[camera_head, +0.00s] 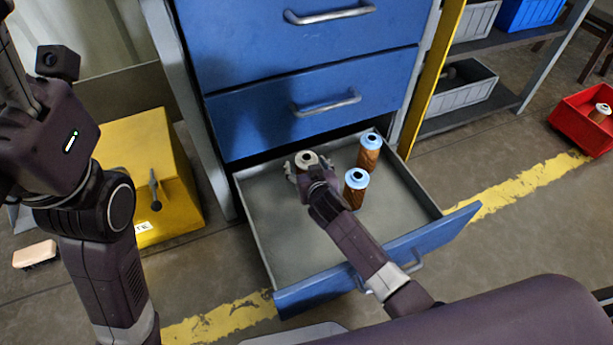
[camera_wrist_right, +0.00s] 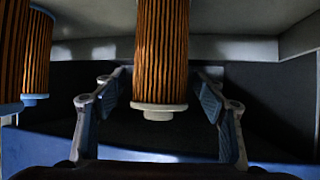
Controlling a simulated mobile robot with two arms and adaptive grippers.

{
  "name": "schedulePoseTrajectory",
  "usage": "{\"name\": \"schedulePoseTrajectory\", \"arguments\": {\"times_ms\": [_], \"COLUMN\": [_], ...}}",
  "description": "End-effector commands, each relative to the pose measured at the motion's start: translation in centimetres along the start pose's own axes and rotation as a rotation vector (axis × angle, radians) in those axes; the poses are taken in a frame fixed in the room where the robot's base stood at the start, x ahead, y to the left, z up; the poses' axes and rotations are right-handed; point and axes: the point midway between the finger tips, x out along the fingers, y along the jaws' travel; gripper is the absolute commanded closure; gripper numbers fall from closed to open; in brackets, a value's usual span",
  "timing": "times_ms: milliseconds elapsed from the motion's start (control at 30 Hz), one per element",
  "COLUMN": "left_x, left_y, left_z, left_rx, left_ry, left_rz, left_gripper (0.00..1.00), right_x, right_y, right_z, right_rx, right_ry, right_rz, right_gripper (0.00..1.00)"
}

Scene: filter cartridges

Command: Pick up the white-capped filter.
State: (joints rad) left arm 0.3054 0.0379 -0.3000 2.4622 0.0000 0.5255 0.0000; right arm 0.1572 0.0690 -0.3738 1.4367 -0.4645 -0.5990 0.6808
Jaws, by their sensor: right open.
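The white-capped filter (camera_head: 307,159) stands upright in the open drawer (camera_head: 288,262), at the back left of the filters there. In the right wrist view the ribbed brown filter (camera_wrist_right: 160,60) hangs centrally in the picture, its pale cap at the lower end. My right gripper (camera_head: 305,172) is at this filter. Its two fingers (camera_wrist_right: 160,100) are spread on either side of it, with a visible gap on both sides. My left arm (camera_head: 70,150) is raised at the left. Its fingertips are not clearly shown.
Two blue-capped filters (camera_head: 369,152) (camera_head: 355,188) stand to the right in the drawer; one is close to my right gripper. A red bin (camera_head: 577,125) at far right holds another pale-capped filter (camera_head: 600,113). A yellow box (camera_head: 150,170) and a brush (camera_head: 35,255) are on the left.

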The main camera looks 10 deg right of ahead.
Motion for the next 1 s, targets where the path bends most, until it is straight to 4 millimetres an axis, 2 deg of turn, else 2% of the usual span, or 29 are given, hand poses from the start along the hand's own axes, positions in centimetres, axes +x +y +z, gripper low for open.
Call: {"name": "schedulePoseTrajectory", "arguments": {"times_ms": [233,600,667,1000], "left_x": [0.08,0.05,0.05,0.3], "left_y": [0.0,0.02,0.02,-0.02], "left_z": [-0.02,0.01,0.01,0.02], "left_rx": [0.0,0.0,0.0,-0.001], "left_ry": [0.001,0.0,0.0,0.001], "left_rz": [0.0,0.0,0.0,0.0], "left_gripper": [0.4,0.4,0.4,0.4], "right_x": [0.02,0.01,0.0,-0.13], "right_y": [0.0,-0.01,-0.02,-0.03], "right_z": [-0.05,-0.04,-0.12,-0.37], "right_rx": [0.0,0.0,0.0,0.001], "right_ry": [0.0,0.0,0.002,0.002], "right_rz": [0.0,0.0,-0.001,-0.001], "right_gripper": [0.38,0.78,0.83,0.83]}}
